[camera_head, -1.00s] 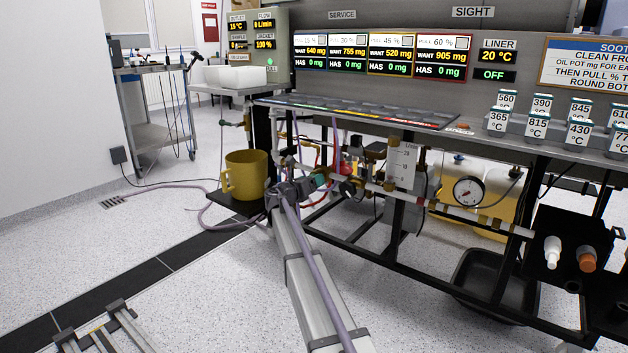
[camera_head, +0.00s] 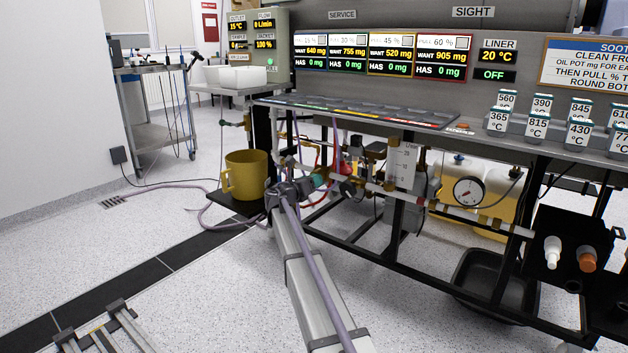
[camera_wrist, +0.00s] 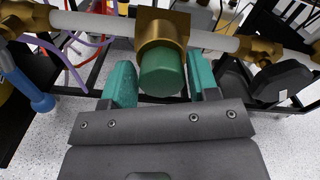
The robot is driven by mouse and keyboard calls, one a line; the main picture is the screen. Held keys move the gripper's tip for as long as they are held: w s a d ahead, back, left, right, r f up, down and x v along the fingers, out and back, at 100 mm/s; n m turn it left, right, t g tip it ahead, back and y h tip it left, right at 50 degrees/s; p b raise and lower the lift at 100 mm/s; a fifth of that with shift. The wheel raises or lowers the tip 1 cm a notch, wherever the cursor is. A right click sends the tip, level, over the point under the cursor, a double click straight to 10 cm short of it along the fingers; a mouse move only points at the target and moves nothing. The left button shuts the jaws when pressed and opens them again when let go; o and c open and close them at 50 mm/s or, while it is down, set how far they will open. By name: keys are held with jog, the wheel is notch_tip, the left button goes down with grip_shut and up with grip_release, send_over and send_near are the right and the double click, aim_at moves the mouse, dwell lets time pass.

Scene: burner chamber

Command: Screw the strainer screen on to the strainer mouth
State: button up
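A round green piece (camera_wrist: 162,74), which I take to be the strainer screen, sits at the mouth of a brass fitting (camera_wrist: 162,27) on a white pipe in the wrist view. My gripper (camera_wrist: 162,82) has one teal finger on each side of it. The fingers are close to its sides; whether they press on it is not clear. In the head view my gripper (camera_head: 315,182) is at the rig's pipework, right of the yellow mug. The green piece and its seating are too small to make out there.
A yellow mug (camera_head: 246,174) stands on a low black shelf (camera_head: 228,205) left of my arm. A pressure gauge (camera_head: 467,191) and white pipe (camera_head: 440,208) run to the right. A black tray (camera_head: 490,285) lies below. A blue-handled part (camera_wrist: 28,90) is at the wrist view's left. The floor at left is mostly free.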

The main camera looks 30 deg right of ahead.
jog(key=o, duration=0.3)
jog(key=shift+s, duration=0.1)
jog(key=v, duration=1)
jog(key=shift+s+a, duration=0.2)
jog(key=shift+a, duration=0.15)
